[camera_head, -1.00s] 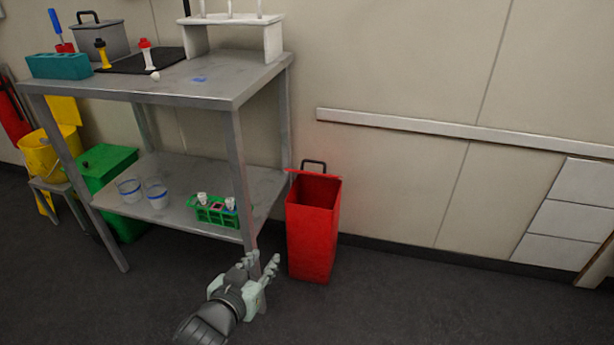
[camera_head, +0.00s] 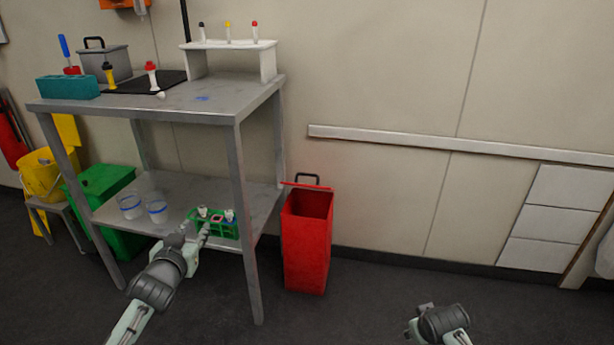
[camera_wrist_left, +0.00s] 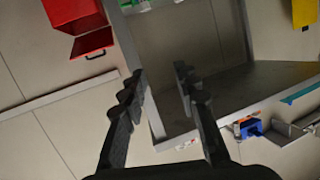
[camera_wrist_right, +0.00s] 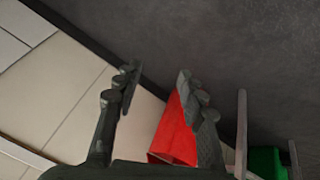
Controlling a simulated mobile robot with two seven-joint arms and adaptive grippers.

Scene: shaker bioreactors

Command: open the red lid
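The red bin (camera_head: 306,245) stands on the floor right of the metal table, and its open top shows a dark inside. Its red lid (camera_head: 305,186) is seen nearly edge-on behind the rim, with a black handle. In the left wrist view the lid (camera_wrist_left: 90,44) stands out at an angle from the bin (camera_wrist_left: 72,12). My left gripper (camera_head: 192,236) is open and empty in front of the lower shelf, apart from the bin. My right gripper (camera_head: 415,318) is right of the bin, near the bottom edge; the right wrist view shows it open and empty (camera_wrist_right: 157,76).
The metal table (camera_head: 180,110) stands left of the bin. A green rack (camera_head: 222,229) and two blue-rimmed cups lie on its lower shelf. A green bin (camera_head: 100,190) and yellow bucket (camera_head: 42,175) stand farther left. The floor right of the red bin is clear.

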